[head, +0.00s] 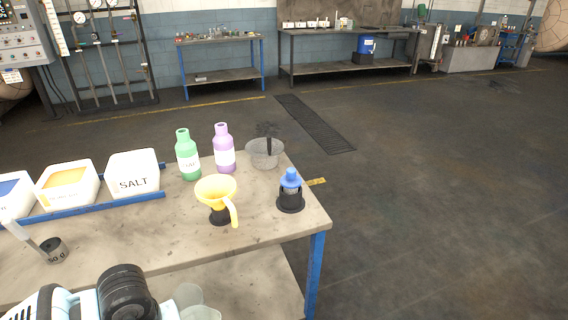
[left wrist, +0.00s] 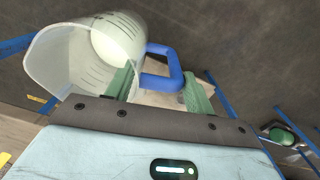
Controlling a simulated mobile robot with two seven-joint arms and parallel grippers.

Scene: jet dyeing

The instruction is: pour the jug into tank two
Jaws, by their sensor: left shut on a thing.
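The jug (left wrist: 75,65) is translucent with dark graduation marks and a blue handle (left wrist: 165,68); pale contents show inside it in the left wrist view. My left gripper (left wrist: 160,88) has its green fingers on either side of the handle and is shut on it. A translucent rim, seemingly the same jug (head: 200,312), shows at the bottom edge of the head view beside my left arm. The left fingers are hidden there. I cannot pick out tank two in either view. My right gripper is not in view.
A workbench (head: 265,222) holds a yellow funnel (head: 216,189), green bottle (head: 187,157), purple bottle (head: 224,152), mesh basket (head: 265,153), blue-capped item (head: 290,187) and salt bin (head: 134,175). A small cup (head: 55,252) stands at left. Open floor (head: 440,200) lies right of the bench.

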